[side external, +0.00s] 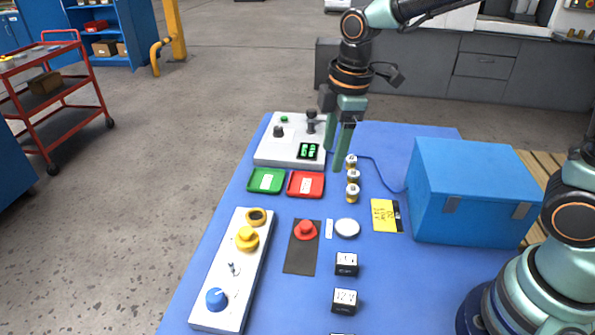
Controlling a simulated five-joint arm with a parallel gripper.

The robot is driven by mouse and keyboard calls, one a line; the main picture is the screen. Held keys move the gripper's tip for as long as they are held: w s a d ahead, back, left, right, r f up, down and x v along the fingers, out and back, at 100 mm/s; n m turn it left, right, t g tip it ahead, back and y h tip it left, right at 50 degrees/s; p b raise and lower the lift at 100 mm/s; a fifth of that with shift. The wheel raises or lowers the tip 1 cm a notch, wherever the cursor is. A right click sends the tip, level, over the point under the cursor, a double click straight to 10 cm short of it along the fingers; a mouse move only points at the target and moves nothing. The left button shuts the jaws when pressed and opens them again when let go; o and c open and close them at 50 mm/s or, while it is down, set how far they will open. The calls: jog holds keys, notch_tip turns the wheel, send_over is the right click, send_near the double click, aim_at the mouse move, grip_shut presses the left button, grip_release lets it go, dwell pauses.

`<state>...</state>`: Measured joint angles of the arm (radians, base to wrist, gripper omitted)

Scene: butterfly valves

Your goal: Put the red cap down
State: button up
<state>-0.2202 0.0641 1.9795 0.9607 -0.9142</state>
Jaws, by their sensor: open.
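A red cap (306,229), round and knob-like, sits on the upper part of a dark flat strip (299,262) in the middle of the blue table. My gripper (341,160) points down behind it and a little to the right, between the red tray (306,193) and the batteries (352,176). The gripper is open. I see nothing between its fingers, and it is apart from the red cap.
A white panel (217,301) with yellow and blue knobs lies left of the strip. A grey disc (347,227) and small dark blocks (346,263) lie to its right. A green tray (266,180) and a control box (270,152) stand behind; a large blue box (465,200) stands right.

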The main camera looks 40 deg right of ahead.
jog(key=s+d+r+m+t, duration=0.4)
jog(key=s+d+m, duration=0.4)
jog(key=m, duration=0.5)
jog(key=shift+s+d+r, duration=0.25)
jog(key=shift+s+r, duration=0.5)
jog(key=shift+r, duration=0.15)
